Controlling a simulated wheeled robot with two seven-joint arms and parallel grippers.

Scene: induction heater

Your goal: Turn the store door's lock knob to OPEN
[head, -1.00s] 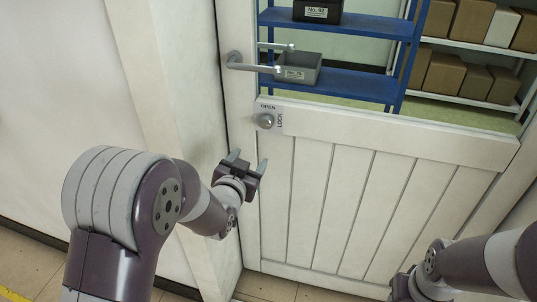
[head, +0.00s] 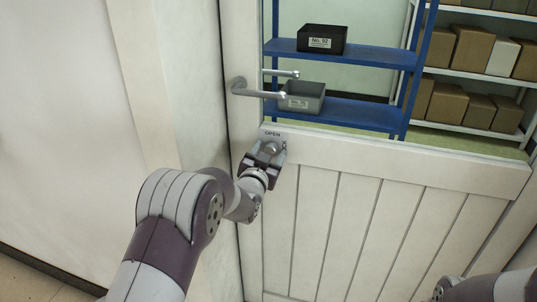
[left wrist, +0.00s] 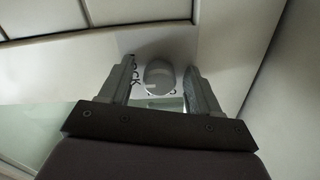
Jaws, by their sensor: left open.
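The lock knob (head: 270,148) is a round grey knob on the white store door (head: 345,225), below the door handle. The word OPEN shows above it in the head view. My left gripper (head: 266,152) is at the knob, with its fingers open on either side of it. In the left wrist view the knob (left wrist: 159,76) sits between the two fingers of the gripper (left wrist: 160,85), with a gap on both sides. Part of the label LOCK shows beside the left finger there. Of my right arm, only a part shows at the lower right of the head view; its fingers are not visible.
The grey lever handle (head: 255,90) sticks out above the knob. Through the door's window I see a blue shelf (head: 360,108) with a black bin (head: 321,38) and a grey bin (head: 302,97). A white wall (head: 70,120) stands left of the door.

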